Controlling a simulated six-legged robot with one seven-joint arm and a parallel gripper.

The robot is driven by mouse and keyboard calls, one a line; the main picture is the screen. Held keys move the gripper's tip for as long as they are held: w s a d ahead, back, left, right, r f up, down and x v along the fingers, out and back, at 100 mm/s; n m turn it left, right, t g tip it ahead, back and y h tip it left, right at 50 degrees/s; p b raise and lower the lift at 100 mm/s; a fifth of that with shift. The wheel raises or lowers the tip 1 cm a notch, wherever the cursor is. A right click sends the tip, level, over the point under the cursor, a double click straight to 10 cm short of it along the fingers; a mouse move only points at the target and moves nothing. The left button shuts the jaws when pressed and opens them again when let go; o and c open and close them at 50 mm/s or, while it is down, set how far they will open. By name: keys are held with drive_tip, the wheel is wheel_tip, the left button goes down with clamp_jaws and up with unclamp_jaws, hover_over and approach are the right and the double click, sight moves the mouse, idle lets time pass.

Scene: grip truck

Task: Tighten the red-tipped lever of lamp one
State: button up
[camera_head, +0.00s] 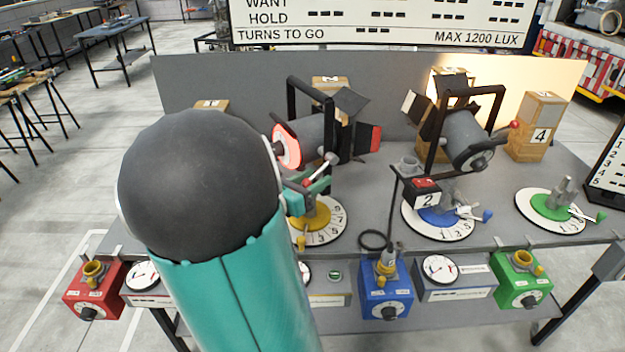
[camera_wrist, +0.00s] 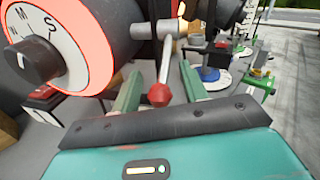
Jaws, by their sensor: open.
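The left lamp (camera_head: 318,132) hangs in a black yoke above the yellow dial base (camera_head: 316,214); its number is hidden, while the other lamp carries a 2. Its round back with a dark knob glows red, filling the left of the wrist view (camera_wrist: 85,50). Its lever is a pale metal rod (camera_wrist: 165,58) hanging from a clamp, ending in a red ball (camera_wrist: 159,95). My gripper (camera_wrist: 160,80) is open, with one green finger on either side of the lever. In the head view my gripper (camera_head: 306,192) is partly hidden behind my arm.
Lamp two (camera_head: 470,138) stands to the right above a blue dial base (camera_head: 438,216). A green dial base (camera_head: 552,210) is farther right. Red (camera_head: 92,290), blue (camera_head: 386,290) and green (camera_head: 520,280) boxes line the front edge. A grey panel (camera_head: 230,85) closes the back.

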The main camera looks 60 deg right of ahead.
clamp_jaws()
